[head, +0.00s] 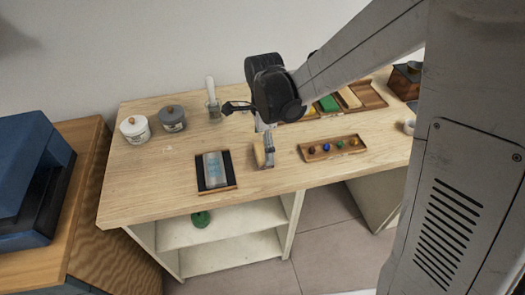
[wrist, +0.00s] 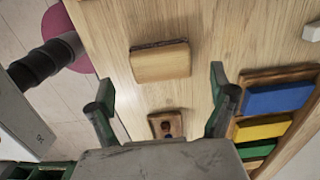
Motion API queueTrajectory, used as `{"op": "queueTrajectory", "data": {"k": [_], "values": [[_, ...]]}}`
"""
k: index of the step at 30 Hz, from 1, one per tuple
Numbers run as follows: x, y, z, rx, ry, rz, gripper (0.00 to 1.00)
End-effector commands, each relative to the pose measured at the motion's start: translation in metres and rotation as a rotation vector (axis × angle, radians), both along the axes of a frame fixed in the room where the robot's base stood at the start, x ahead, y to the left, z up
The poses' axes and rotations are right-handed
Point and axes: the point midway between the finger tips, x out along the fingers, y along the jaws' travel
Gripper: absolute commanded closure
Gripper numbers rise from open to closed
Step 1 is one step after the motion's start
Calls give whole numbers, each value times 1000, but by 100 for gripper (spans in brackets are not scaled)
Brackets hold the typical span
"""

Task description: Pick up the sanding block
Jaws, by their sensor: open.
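The sanding block (wrist: 160,62), a pale wooden block with a dark layer along one long edge, lies on the wooden table in the wrist view. In the head view the block (head: 259,156) is near the table's front edge, partly hidden by my gripper (head: 266,143). In the wrist view my gripper (wrist: 163,108) is open, its two fingers spread wide with nothing between them. The block appears ahead of the fingertips, roughly centred between them. I see no contact in the wrist view.
A tray of coloured blocks (wrist: 245,79) shows at right.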

Motion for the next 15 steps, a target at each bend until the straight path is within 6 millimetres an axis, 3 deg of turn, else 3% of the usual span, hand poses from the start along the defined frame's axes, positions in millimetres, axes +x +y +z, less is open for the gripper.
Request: {"op": "queueTrajectory", "data": {"k": [7, 15], "values": [[1, 3, -31, 0, 0, 0, 10], [1, 3, -39, 0, 0, 0, 10]]}}
